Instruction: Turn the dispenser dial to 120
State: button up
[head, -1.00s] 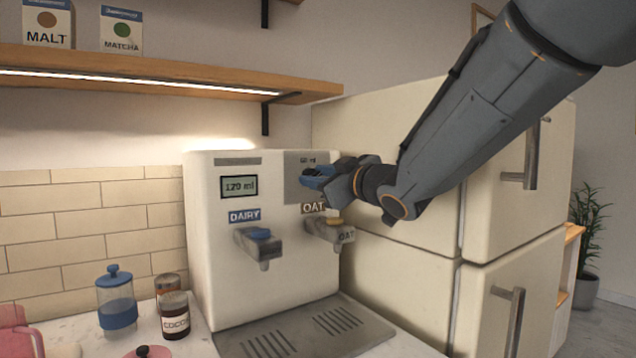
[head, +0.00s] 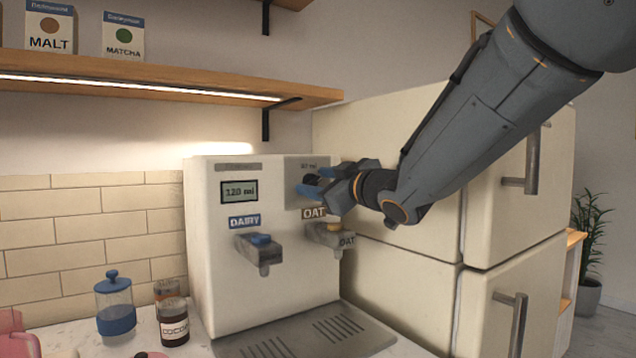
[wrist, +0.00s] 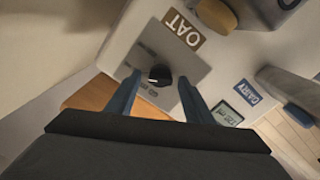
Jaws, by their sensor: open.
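The cream dispenser (head: 265,290) stands on the counter, and its small display (head: 240,191) reads 120 ml. The dark dial (wrist: 160,75) sits on a grey plate (wrist: 176,52) and shows clearly in the wrist view. In the head view the dial (head: 310,181) is partly hidden by my gripper. My gripper (head: 322,180) is open, its blue fingers pointing at the dispenser face. In the wrist view my gripper (wrist: 160,88) has a finger on each side of the dial, with gaps visible. I cannot tell how deep the fingers reach.
The dairy spout (head: 258,250) and the oat spout (head: 332,237) stick out below the dial. A cream fridge (head: 400,130) stands close behind on the right. A cocoa jar (head: 173,322) and a blue canister (head: 116,305) stand at left. A shelf (head: 180,86) runs above.

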jog(key=v, duration=0.7)
jog(key=shift+s+d, duration=0.2)
jog(key=shift+s, duration=0.15)
